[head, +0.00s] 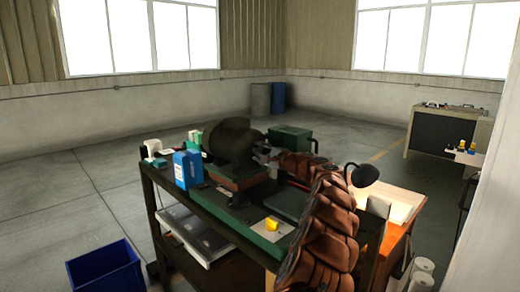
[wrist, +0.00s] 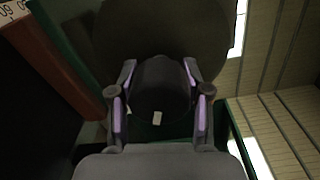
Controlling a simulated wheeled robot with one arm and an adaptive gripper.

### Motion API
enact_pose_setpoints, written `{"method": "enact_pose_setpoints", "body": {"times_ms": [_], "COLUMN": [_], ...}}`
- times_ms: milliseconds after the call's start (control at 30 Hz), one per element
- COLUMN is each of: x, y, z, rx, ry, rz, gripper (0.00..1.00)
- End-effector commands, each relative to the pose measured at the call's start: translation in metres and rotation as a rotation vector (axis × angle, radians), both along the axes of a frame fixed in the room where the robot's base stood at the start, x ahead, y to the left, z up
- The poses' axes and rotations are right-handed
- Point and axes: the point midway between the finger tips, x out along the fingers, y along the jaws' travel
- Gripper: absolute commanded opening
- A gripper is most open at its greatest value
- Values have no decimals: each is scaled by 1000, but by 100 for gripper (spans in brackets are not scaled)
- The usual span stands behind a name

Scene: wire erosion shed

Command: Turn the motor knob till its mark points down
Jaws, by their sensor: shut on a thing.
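The motor (head: 232,138) is a dark, rounded body on a reddish-brown stand on the bench. In the wrist view its round dark housing (wrist: 165,30) fills the top middle. The motor knob (wrist: 162,88) is a dark round cap in front of it. A small pale mark (wrist: 157,118) shows on the knob near its lower edge in the picture. My gripper (wrist: 159,72) is shut on the knob, one finger on each side. In the head view my gripper (head: 264,154) is at the motor's right end, and the knob is hidden there.
A blue box (head: 187,169) stands left of the motor, and a green case (head: 290,138) is behind it. A yellow item (head: 271,224) lies on a pale sheet at the bench front. A dark lamp head (head: 363,175) is close to my arm. The wrist view is tilted against the room.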

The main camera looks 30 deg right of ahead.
Motion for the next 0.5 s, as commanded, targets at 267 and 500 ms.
{"method": "enact_pose_setpoints", "body": {"times_ms": [267, 500], "x": [0, 0], "y": [1, 1], "z": [1, 0], "rx": [254, 476], "ry": [63, 114], "rz": [2, 0], "gripper": [13, 13]}}
